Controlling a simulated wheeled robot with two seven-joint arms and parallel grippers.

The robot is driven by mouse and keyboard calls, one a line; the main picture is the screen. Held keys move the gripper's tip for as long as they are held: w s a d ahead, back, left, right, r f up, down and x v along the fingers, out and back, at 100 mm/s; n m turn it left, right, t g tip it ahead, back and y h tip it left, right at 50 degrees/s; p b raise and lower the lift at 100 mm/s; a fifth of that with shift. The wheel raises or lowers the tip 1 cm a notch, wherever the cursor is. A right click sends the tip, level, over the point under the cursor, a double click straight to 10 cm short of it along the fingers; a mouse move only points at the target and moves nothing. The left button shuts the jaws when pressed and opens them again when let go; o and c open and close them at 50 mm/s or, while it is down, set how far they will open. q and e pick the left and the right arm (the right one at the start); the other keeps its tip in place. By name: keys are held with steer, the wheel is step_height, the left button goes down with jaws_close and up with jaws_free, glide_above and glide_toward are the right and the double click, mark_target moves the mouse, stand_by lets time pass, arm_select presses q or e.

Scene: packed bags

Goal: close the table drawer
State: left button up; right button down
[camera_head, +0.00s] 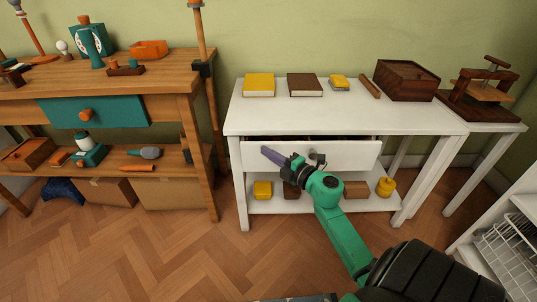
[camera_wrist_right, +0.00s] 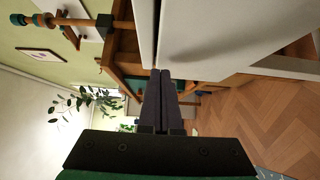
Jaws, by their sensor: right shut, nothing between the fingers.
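The white table (camera_head: 345,118) stands at the centre right in the head view. Its white drawer (camera_head: 350,156) is partly open, with a dark gap showing between the drawer front and the tabletop. My right gripper (camera_head: 265,151) is shut and empty, with its fingers in front of the left part of the drawer front. Whether it touches the front cannot be told. In the right wrist view the dark fingers (camera_wrist_right: 160,75) are together, close to a white panel (camera_wrist_right: 215,45). The gripper and wrist hide part of the drawer front. My left gripper is not in view.
Books, including a yellow one (camera_head: 259,85), and a wooden box (camera_head: 406,80) lie on the tabletop. Small items, including a yellow pot (camera_head: 386,187), sit on the lower shelf. A wooden workbench (camera_head: 150,80) stands left. Wooden floor (camera_head: 160,255) is free in front.

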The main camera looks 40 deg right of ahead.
mark_target(267, 145)
steer(key=shift+w+d, duration=0.2)
steer(key=shift+w, duration=0.1)
steer(key=shift+w+d, duration=0.8)
steer(key=shift+w, duration=0.2)
